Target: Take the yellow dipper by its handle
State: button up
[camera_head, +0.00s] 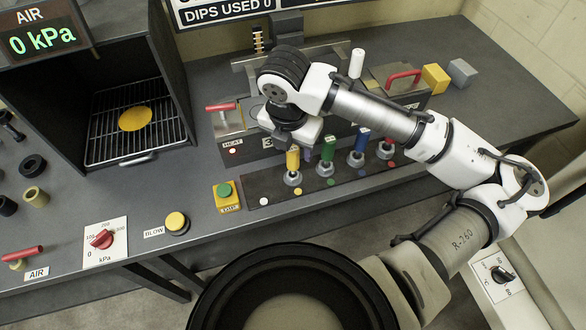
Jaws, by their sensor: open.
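The yellow dipper (293,160) stands upright in the dark rack strip (262,186), at the left end of a row of dippers. A round metal collar is at its foot. My gripper (295,143) points down at the top of the yellow handle. It is open. The fingertips are small and partly hidden by the hand, so I cannot tell whether they touch the handle or are around it.
Behind is a block with red-handled lids (403,77). A yellow base with a green button (225,195) sits to the left.

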aim_at(293, 164)
jog(key=shift+w+f+p, duration=0.25)
jog(key=shift+f+p, duration=0.05)
jog(key=shift+f, duration=1)
jog(key=shift+w+f+p, duration=0.25)
jog(key=shift+f+p, duration=0.05)
jog(key=shift+f, duration=1)
grip_shut()
